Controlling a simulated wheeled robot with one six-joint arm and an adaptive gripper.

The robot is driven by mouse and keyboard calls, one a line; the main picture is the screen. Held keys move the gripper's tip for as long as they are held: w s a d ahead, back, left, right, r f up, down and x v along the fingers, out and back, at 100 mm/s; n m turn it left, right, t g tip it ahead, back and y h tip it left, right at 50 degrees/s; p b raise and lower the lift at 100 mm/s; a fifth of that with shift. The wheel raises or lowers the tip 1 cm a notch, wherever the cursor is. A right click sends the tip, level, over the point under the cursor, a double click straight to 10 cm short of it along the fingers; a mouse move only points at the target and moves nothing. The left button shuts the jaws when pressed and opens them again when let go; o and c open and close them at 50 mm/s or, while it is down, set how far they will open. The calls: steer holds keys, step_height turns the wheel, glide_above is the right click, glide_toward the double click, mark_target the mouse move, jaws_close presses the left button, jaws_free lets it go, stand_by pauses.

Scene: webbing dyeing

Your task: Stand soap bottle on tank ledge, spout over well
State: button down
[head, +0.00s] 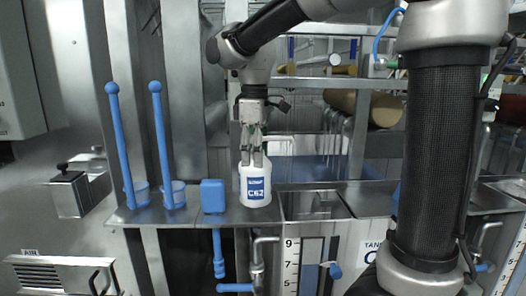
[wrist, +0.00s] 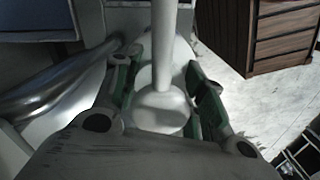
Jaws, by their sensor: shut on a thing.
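The soap bottle (head: 256,186) is white with a blue label reading C62. It is upright at the steel tank ledge (head: 284,215), just left of the well (head: 312,205). I cannot tell whether its base touches the ledge. My gripper (head: 252,160) points down from above and is shut on the bottle's top. In the wrist view the white bottle top (wrist: 160,112) sits between the green-padded fingers, with a pale tube running up from it. The spout's direction is unclear in the head view.
Two blue-handled tools (head: 119,145) (head: 161,145) stand in blue cups on the ledge's left. A blue box-like fitting (head: 213,196) is close left of the bottle. Pipes and a level scale (head: 291,268) are below the ledge. Brown rolls (head: 366,106) lie on racks behind.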

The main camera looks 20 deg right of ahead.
steer(key=shift+f, duration=1.45)
steer(key=c, duration=0.9)
jaws_free()
steer(key=shift+f, duration=0.1)
steer(key=shift+o, duration=0.2)
step_height(320, 180, up, 12)
steer(key=shift+r, duration=0.2)
steer(key=s+d+f+m+t, duration=0.2)
steer(key=s+d+f+m, duration=0.3)
steer(key=s, duration=0.4)
steer(key=s+d+f+m+t, duration=0.2)
steer(key=s+d+f+m, duration=0.4)
steer(key=s+d+f, duration=0.2)
steer(key=shift+s+d+f, duration=0.3)
steer(key=shift+s+d, duration=0.7)
